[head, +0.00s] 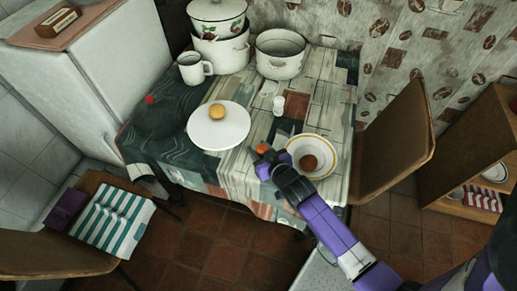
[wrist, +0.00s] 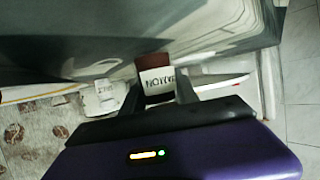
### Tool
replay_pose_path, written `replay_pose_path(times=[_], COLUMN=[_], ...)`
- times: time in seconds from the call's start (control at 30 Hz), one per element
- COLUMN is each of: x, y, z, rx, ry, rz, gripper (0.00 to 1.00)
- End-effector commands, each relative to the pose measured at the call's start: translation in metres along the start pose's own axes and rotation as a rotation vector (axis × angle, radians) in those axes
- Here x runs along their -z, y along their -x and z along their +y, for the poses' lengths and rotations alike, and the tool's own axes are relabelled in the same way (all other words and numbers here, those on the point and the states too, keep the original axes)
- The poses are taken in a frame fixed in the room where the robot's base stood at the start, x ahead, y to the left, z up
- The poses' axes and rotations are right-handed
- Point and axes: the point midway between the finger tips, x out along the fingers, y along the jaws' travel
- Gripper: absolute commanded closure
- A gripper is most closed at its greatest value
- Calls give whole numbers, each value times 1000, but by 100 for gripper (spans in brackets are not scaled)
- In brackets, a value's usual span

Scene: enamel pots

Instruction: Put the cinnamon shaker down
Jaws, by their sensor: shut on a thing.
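My gripper (head: 264,163) is at the front of the table, left of the bowl. It is shut on the cinnamon shaker (head: 262,149), whose orange-brown top shows in the head view. In the wrist view the shaker (wrist: 157,80) sits between the fingers, with a white label with dark lettering and a brown end. The table (head: 245,165) has a patterned grey, green and brown cloth. I cannot tell whether the shaker touches the cloth.
A yellow-rimmed bowl (head: 329,150) holding a brown round thing is close right of my gripper. A white round plate (head: 205,135) with a bun is to the left. A small white shaker (head: 278,105) stands behind. Pots (head: 280,65) and a mug (head: 190,72) stand at the back.

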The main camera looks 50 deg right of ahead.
Motion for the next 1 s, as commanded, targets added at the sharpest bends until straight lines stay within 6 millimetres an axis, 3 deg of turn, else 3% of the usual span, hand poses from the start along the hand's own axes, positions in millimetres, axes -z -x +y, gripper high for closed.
replay_pose_path(times=[0.4, 0.43, 0.53, 1.0], x=[-6, -6, -5, -4], y=[-3, -3, -2, 5], z=[0, 0, 0, 0], rx=[0, 0, 0, 0], ry=[0, 0, 0, 1], rz=[2, 1, 1, 0], gripper=[100, 62, 42, 42])
